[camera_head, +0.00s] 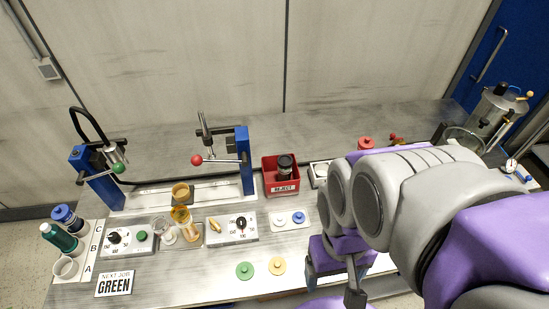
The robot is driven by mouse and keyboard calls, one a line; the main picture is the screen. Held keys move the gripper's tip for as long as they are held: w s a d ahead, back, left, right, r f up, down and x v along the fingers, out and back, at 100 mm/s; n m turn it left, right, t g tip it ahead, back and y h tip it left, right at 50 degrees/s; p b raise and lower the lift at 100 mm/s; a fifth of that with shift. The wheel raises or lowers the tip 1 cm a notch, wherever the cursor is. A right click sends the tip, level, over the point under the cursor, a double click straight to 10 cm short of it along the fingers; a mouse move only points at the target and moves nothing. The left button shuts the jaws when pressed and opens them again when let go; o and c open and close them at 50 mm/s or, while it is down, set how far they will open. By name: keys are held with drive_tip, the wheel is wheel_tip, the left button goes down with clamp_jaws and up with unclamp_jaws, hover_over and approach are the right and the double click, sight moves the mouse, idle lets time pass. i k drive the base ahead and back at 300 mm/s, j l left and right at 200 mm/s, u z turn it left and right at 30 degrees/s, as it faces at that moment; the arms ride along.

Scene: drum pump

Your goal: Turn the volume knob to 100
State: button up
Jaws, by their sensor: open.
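Two white dial panels lie on the bench, each with a black knob. One knob (241,222) is on the middle panel (222,239), with numbers around it. The other knob (114,237) is on the left panel (127,251), beside a green button. I cannot read a volume label on either, and the exact pointer settings are too small to tell. My gripper (333,284) is open at the bench's front, to the right of the middle panel and apart from it. My arm hides the bench behind it, and the fingertips are only partly clear.
Glass cups (164,230) stand between the panels. A blue-posted press (243,160) stands behind them, with a red reject bin (281,176) to its right. Green (245,270) and yellow (277,266) discs lie in front. Bottles (61,237) stand at the left.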

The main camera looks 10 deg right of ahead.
sight(114, 238)
drive_tip(key=k+u, duration=0.1)
drive_tip(key=u, duration=0.3)
drive_tip(key=k+u, duration=0.1)
drive_tip(key=u, duration=0.25)
drive_tip(key=k+u, duration=0.1)
drive_tip(key=u, duration=0.3)
drive_tip(key=k+j+u, duration=0.1)
drive_tip(key=u, duration=0.25)
